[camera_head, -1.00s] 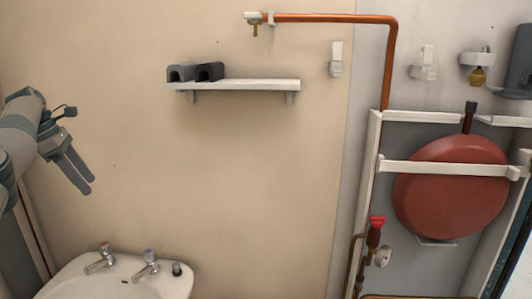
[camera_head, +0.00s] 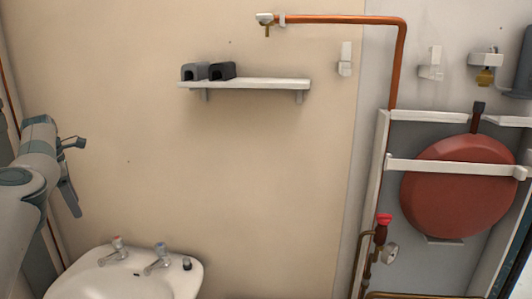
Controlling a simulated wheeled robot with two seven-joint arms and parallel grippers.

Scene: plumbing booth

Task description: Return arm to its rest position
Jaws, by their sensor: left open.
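My left arm comes in from the left edge in the head view. Its gripper (camera_head: 70,190) points down in front of the wall, above and left of the washbasin (camera_head: 85,279). The fingers are partly hidden behind the wrist and seen nearly edge-on. They are open with nothing seen between them, and apart from the basin and the shelf. My right gripper is not in view.
A white shelf (camera_head: 260,84) holds two dark blocks (camera_head: 221,71). A copper pipe (camera_head: 345,20) runs along the top and down. A red vessel (camera_head: 458,185) sits in a white frame at right, beside a red-handled valve (camera_head: 382,225). The middle wall is clear.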

